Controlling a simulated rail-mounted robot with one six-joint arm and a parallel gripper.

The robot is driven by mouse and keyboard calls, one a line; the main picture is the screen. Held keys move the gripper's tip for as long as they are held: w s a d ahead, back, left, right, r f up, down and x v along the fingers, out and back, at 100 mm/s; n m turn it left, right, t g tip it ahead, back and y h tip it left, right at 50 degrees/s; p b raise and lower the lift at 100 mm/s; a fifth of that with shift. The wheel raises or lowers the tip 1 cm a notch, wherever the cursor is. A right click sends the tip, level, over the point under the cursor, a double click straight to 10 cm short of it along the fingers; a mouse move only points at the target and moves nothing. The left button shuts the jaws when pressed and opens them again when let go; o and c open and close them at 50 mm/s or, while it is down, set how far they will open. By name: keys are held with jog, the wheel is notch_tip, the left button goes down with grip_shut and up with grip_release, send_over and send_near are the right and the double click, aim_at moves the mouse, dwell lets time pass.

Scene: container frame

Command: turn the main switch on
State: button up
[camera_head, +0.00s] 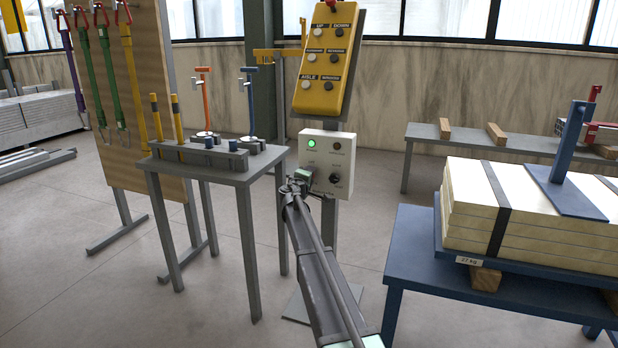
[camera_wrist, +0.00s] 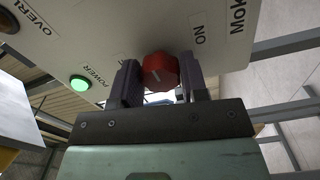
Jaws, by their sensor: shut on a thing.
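The main switch is a red rotary knob (camera_wrist: 160,70) with a short white mark, on a pale control box (camera_head: 344,150). My gripper (camera_wrist: 160,82) is shut on the knob, with one dark finger on each side of it. An ON label (camera_wrist: 200,41) is printed beside the knob. The green power lamp (camera_wrist: 80,83) is lit; it also shows in the head view (camera_head: 311,143). In the head view my gripper (camera_head: 301,181) is at the lower left of the box and hides the red knob.
A black knob (camera_head: 335,179) and a dark lamp (camera_head: 337,145) are on the same box. A yellow button pendant (camera_head: 328,60) hangs above it. A grey table (camera_head: 205,165) stands close on the left. A blue table (camera_head: 420,250) with a strapped stack (camera_head: 475,205) stands on the right.

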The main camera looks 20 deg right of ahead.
jog(key=shift+m, duration=0.3)
jog(key=o, duration=0.9)
jog(key=v, duration=1.1)
